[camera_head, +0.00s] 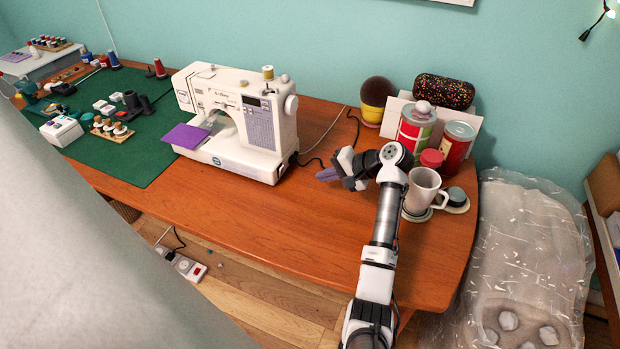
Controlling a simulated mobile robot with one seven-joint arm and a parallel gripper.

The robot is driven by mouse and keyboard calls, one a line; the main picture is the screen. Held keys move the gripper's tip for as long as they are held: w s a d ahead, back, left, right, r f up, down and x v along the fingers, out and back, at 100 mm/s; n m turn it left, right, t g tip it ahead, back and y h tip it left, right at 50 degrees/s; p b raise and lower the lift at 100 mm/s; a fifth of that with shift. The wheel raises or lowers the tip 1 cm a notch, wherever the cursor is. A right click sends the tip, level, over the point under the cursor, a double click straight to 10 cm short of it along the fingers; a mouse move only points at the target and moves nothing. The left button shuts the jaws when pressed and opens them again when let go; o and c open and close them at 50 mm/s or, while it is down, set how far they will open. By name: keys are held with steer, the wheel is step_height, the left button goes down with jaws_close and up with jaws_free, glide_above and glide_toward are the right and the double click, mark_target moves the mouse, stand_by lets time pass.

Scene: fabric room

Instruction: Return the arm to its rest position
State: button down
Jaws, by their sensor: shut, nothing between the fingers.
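My arm reaches up from the bottom of the head view over the right part of the wooden table (300,222). My gripper (328,174) points left, a little above the table. It is shut and holds nothing. It is between the white sewing machine (205,128) on its left and a white mug (423,190) on its right. The mug stands on a coaster close to my wrist.
Red tins (458,146), a dark patterned case (444,91) and a yellow-and-black round object (376,98) stand behind my arm. A green mat (150,166) with small sewing items lies left. A wrapped bag (530,250) stands right. The table front is clear.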

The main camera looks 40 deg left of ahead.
steer(key=shift+v, duration=1.25)
